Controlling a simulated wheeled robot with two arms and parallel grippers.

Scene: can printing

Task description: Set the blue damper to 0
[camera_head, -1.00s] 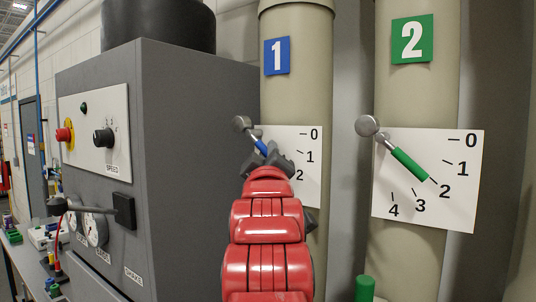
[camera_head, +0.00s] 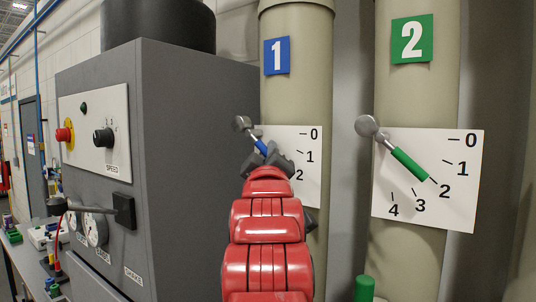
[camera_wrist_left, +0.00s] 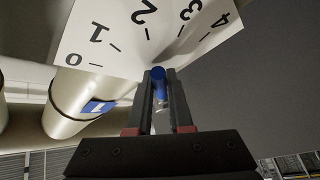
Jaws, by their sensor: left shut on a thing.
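The blue damper handle (camera_head: 261,146) is on a metal lever in front of the scale plate (camera_head: 311,192) on the pipe labelled 1. The lever slants down to the right, roughly towards the 2; my gripper hides the handle's end, so the exact reading is unclear. My left gripper (camera_head: 267,158) is shut on the handle. In the left wrist view, the blue handle (camera_wrist_left: 159,82) sits between the two fingers, with the scale plate (camera_wrist_left: 105,41) behind it. My right gripper is not in view.
A green damper handle (camera_head: 409,164) on the pipe labelled 2 points near 2, to the right. A grey machine cabinet (camera_head: 195,185) with knobs and gauges stands close on the left. A green-topped object (camera_head: 364,289) stands low at the front.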

